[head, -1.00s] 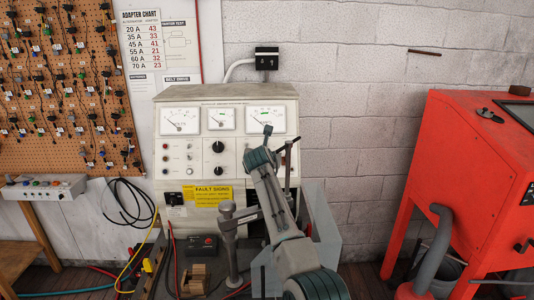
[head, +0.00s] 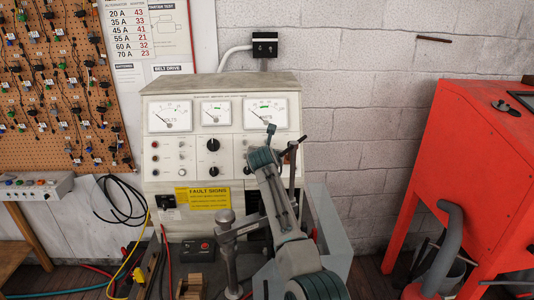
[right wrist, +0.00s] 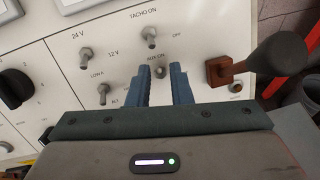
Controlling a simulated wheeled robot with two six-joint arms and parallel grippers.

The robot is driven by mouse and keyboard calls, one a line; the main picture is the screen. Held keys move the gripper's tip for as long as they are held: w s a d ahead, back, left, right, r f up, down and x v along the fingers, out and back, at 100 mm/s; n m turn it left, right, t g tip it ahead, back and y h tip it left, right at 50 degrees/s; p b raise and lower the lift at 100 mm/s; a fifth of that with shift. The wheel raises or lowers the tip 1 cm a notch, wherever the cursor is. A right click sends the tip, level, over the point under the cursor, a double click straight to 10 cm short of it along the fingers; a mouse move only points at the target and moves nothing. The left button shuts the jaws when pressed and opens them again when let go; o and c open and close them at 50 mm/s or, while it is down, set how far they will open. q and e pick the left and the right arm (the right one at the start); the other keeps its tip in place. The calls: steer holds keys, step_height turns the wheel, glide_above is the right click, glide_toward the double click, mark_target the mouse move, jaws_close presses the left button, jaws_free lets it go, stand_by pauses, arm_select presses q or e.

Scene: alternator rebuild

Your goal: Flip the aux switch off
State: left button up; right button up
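The aux switch (right wrist: 160,71) is a small metal toggle under an "AUX ON" label on the cream test panel (right wrist: 120,60). In the right wrist view it sits between and just beyond the fingertips of my right gripper (right wrist: 164,70). The two blue fingers are apart and the gripper is open, holding nothing. Whether the fingers touch the toggle, and which way it is thrown, I cannot tell. In the head view my right gripper (head: 270,132) is in front of the panel's right part and hides the switch. My left gripper is not in view.
Other toggles (right wrist: 150,36) and a black knob (right wrist: 15,88) are close by. A lever with a black ball (right wrist: 279,54) stands to the right of the fingers. A vertical metal post (head: 226,250) stands before the panel. A red cabinet (head: 470,170) is at the right.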

jaws_close()
steer(key=shift+s+f+t+b, duration=0.1)
steer(key=shift+f+t+b, duration=0.3)
steer(key=shift+b, duration=0.35)
steer(key=shift+r+t, duration=0.1)
steer(key=shift+t, duration=0.2)
steer(key=shift+r, duration=0.1)
steer(key=shift+o, duration=1.4)
jaws_free()
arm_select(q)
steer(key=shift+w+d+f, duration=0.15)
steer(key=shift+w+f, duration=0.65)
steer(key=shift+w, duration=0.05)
arm_select(e)
steer(key=shift+w+f, duration=0.2)
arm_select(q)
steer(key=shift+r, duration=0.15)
arm_select(e)
steer(key=shift+s+r, duration=0.1)
